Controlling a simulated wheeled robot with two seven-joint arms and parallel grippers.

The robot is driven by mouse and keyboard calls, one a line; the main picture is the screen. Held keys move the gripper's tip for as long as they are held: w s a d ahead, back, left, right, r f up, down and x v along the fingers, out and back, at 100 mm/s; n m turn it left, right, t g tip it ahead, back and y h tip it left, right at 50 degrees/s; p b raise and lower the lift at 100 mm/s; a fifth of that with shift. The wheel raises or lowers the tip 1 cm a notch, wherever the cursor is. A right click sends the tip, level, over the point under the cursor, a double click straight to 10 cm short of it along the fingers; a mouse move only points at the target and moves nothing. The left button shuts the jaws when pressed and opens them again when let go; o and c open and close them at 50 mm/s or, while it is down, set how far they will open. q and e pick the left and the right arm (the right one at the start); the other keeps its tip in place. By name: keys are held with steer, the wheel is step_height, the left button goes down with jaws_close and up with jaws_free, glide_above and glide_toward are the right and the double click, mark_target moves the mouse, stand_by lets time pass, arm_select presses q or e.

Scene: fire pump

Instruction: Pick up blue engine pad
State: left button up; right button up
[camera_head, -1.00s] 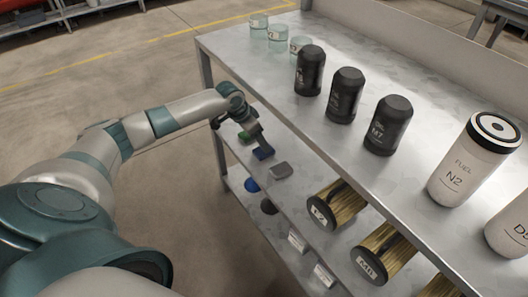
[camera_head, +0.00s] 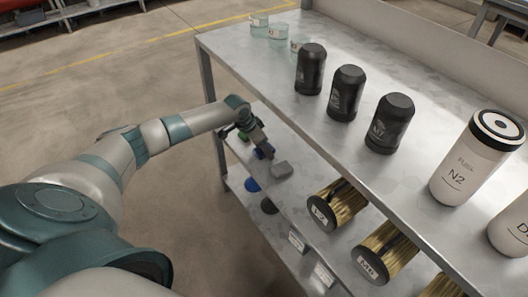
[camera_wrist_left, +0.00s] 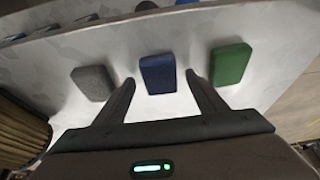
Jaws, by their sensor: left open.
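The blue engine pad (camera_wrist_left: 158,74) lies flat on the shelf in the left wrist view, between a grey pad (camera_wrist_left: 93,82) and a green pad (camera_wrist_left: 231,63). My left gripper (camera_wrist_left: 160,82) is open, with one finger on each side of the blue pad's near end and nothing held. I cannot tell whether the fingers touch it. In the head view the left gripper (camera_head: 266,154) reaches over the shelf and partly hides the blue pad. The grey pad (camera_head: 283,169) shows to its right. My right gripper is in neither view.
The upper tabletop (camera_head: 270,65) overhangs behind my left gripper and holds black canisters (camera_head: 347,92) and a white fuel canister (camera_head: 476,160). Yellow-ribbed cylinders (camera_head: 330,208) lie on the same shelf further right. A blue round item (camera_head: 252,184) sits on the lower shelf.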

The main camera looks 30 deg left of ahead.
arm_select(q)
steer(key=shift+w+f, duration=0.1)
steer(key=shift+f, duration=0.15)
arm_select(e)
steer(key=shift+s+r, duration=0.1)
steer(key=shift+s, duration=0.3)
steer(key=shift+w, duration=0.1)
arm_select(q)
steer(key=shift+c, duration=0.9)
steer(key=c, duration=0.9)
steer(key=shift+c, duration=0.2)
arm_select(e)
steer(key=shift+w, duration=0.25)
arm_select(q)
steer(key=shift+r, duration=0.1)
